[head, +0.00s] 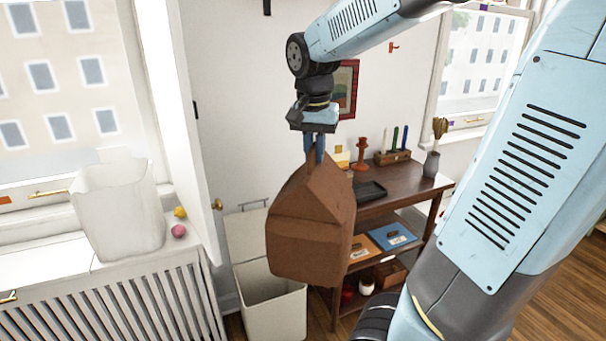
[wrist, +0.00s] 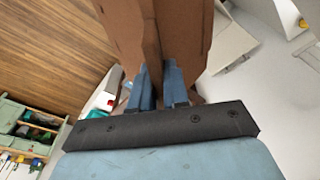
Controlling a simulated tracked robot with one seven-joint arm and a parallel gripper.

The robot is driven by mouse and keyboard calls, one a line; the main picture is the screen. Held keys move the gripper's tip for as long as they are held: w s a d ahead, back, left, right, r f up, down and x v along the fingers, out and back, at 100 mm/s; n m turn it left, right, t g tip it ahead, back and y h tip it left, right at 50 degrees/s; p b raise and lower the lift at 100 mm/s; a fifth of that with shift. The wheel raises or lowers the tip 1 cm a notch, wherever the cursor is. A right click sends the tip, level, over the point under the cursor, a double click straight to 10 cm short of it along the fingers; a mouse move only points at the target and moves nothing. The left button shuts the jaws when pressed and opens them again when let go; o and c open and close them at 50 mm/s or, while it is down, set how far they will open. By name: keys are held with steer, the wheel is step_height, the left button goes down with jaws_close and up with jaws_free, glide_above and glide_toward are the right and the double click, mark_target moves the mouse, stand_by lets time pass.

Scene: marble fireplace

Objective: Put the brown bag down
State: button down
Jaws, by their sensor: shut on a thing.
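The brown bag (head: 312,222) hangs in the air in the middle of the head view, a little tilted. My gripper (head: 314,150) points down above it, with its blue fingers shut on the bag's top. In the wrist view the bag (wrist: 160,30) fills the top middle, pinched between the two fingers of my gripper (wrist: 158,85). The bag hides part of the dark wooden shelf table and of the white bin behind it.
A dark wooden table (head: 405,188) with a black tray (head: 369,191) and candlesticks stands behind, to the right. An open white bin (head: 275,318) stands on the floor below. A radiator cover (head: 120,300) at left holds a white basket (head: 118,212). Wooden floor (head: 560,245) shows at right.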

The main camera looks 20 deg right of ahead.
steer(key=shift+s+d+r+n, duration=0.1)
steer(key=shift+s+r+n, duration=0.05)
steer(key=shift+r, duration=0.5)
steer(key=shift+s+d+r+n, duration=0.1)
steer(key=shift+s+r+n, duration=0.05)
steer(key=shift+r, duration=0.5)
steer(key=shift+w+f, duration=0.1)
steer(key=shift+f, duration=0.05)
